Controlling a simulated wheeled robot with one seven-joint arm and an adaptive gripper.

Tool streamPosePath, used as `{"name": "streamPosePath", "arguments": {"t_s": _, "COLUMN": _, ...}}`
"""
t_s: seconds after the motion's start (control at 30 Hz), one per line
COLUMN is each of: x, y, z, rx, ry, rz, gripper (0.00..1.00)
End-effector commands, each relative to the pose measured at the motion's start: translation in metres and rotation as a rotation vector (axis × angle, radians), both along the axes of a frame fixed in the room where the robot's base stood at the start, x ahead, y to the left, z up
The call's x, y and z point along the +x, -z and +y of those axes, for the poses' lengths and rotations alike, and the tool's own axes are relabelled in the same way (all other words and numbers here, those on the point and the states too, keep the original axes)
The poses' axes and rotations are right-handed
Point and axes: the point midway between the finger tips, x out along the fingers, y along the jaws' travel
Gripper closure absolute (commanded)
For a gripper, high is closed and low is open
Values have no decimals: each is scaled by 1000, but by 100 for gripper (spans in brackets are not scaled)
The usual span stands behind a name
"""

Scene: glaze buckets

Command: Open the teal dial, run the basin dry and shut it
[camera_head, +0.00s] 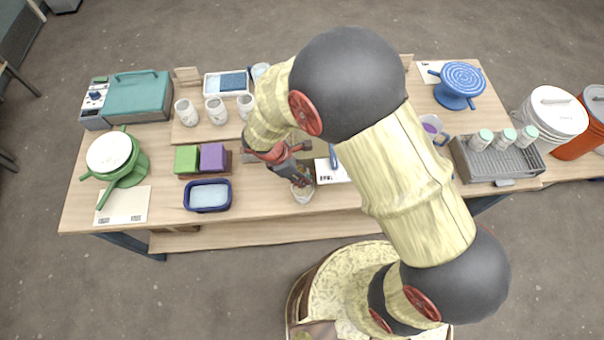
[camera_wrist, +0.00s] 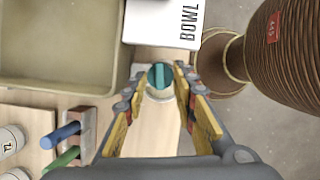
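The teal dial (camera_wrist: 160,76) shows in the wrist view as a round knob with a raised bar across it, on a pale mount near the table's front edge. My gripper (camera_wrist: 158,72) is open, its fingertips on either side of the dial with visible gaps. I cannot tell how far down they reach. The beige basin (camera_wrist: 55,88) fills the upper left of the wrist view; only part of it shows. In the head view my gripper (camera_head: 302,180) is over the front of the table, and my arm hides the dial and most of the basin area.
A white card marked BOWL (camera_wrist: 165,25) lies above the dial in the wrist view. Blue (camera_wrist: 62,134) and green handles stand in a block at lower left. A green pot (camera_head: 125,165), a blue dish (camera_head: 207,196) and white mugs (camera_head: 216,111) stand left on the table.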

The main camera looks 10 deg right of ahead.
Motion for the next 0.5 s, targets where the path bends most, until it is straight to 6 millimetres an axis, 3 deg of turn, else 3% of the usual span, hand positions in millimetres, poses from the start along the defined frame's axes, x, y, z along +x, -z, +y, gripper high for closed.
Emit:
{"name": "streamPosePath", "arguments": {"t_s": 0.13, "x": 0, "y": 0, "z": 0, "rx": 0, "ry": 0, "rz": 0, "gripper": 74}}
{"name": "streamPosePath", "arguments": {"t_s": 0.5, "x": 0, "y": 0, "z": 0, "rx": 0, "ry": 1, "rz": 0, "gripper": 95}}
